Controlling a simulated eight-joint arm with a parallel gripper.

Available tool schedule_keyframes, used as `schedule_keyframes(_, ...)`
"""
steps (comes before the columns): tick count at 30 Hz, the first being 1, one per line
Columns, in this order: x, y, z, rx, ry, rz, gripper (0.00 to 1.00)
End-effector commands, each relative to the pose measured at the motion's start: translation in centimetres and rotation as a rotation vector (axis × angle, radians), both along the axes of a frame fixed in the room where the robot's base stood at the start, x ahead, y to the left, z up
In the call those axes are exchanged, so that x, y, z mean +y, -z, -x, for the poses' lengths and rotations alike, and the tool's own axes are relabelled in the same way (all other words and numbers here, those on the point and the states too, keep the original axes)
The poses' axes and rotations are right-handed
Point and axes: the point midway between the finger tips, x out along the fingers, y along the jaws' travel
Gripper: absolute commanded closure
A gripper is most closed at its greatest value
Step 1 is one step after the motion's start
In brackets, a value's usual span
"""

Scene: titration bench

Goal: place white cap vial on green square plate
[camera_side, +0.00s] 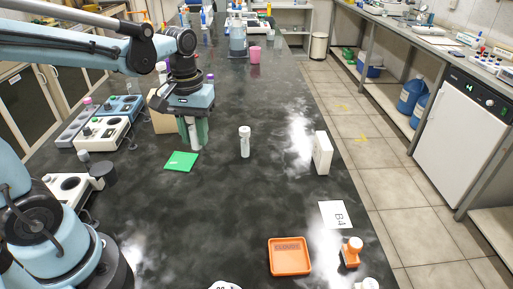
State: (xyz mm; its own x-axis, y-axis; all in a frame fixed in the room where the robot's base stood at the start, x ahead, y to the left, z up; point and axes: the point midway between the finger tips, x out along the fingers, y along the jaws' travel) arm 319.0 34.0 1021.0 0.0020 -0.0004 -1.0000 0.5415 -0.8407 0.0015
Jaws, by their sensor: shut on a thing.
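My gripper (194,138) is in the middle left, pointing down with its green-grey fingers shut on a slim whitish vial (195,140). The vial looks upright; its top is hidden by the gripper, so I cannot see its cap. The green square plate (180,162) lies flat on the dark bench, just below and left of the held vial in the picture. I cannot tell whether the vial's lower end touches the bench. Another white vial with a white cap (245,141) stands upright on the bench, to the right of my gripper and apart from it.
A white box (322,153) stands at the right edge, with a card marked B4 (337,215) nearer. An orange tray (289,257) and an orange-and-white item (351,252) are at the front. Bench instruments (102,133) line the left. The bench (215,215) between is clear.

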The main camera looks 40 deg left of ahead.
Motion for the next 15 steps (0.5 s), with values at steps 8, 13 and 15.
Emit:
schedule_keyframes(8, 5.0, 2.9, -0.4, 0.0, -0.027, 0.0, 1.0)
schedule_keyframes(13, 8.4, 5.0, -0.9, 0.0, -0.024, 0.0, 1.0)
schedule_keyframes(15, 9.6, 5.8, -1.0, 0.0, -0.022, 0.0, 1.0)
